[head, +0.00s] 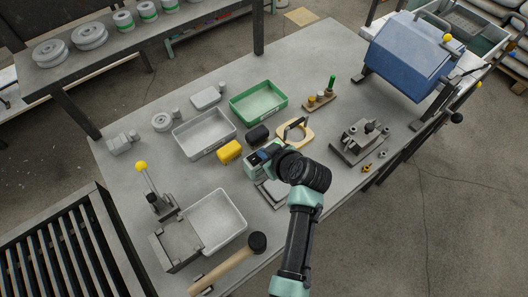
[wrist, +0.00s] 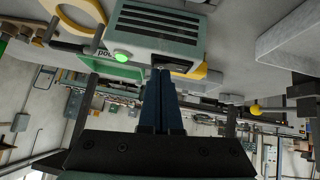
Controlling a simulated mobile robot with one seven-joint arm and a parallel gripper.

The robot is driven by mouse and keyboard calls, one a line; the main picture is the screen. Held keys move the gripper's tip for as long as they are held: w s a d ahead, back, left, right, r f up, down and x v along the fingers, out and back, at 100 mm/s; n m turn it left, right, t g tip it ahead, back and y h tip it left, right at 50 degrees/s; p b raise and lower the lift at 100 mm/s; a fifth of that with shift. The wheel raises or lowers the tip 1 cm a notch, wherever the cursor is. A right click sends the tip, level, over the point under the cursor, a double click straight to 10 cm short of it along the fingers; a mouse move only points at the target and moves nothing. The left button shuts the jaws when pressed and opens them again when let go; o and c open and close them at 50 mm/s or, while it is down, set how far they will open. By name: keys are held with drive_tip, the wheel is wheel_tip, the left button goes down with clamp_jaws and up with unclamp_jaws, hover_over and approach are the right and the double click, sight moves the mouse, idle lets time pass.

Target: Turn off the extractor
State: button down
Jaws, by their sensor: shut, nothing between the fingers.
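The extractor (wrist: 158,25) is a grey-green box with dark vent slots. In the wrist view a round button (wrist: 122,57) glows green on its face, beside a label partly hidden that begins "po". In the head view the extractor (head: 256,172) stands mid-table, partly covered by my arm. My gripper (wrist: 162,72) is shut and empty. Its fingertips are close to the extractor's face, to the right of the green button in the wrist view; I cannot tell if they touch it. In the head view the fingertips are hard to make out.
A yellow block (head: 229,152), a black block (head: 257,134) and a wooden ring (head: 295,131) stand close around the extractor. A grey tray (head: 202,153), a green tray (head: 258,118), a metal fixture (head: 360,141) and a mallet (head: 228,270) are farther out.

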drive_tip(key=shift+f, duration=0.1)
drive_tip(key=shift+s+a, duration=0.1)
drive_tip(key=shift+s+a+p, duration=0.4)
drive_tip(key=shift+a+p, duration=0.2)
drive_tip(key=shift+w, duration=0.1)
drive_tip(key=shift+r+p, duration=0.4)
drive_tip(key=shift+r, duration=0.25)
drive_tip(key=r+p, duration=0.2)
drive_tip(key=r, duration=0.1)
drive_tip(key=shift+a, duration=0.3)
drive_tip(key=b+v, duration=0.1)
drive_tip(key=v, duration=0.9)
drive_tip(key=shift+s+b, duration=0.25)
drive_tip(key=shift+b, duration=0.05)
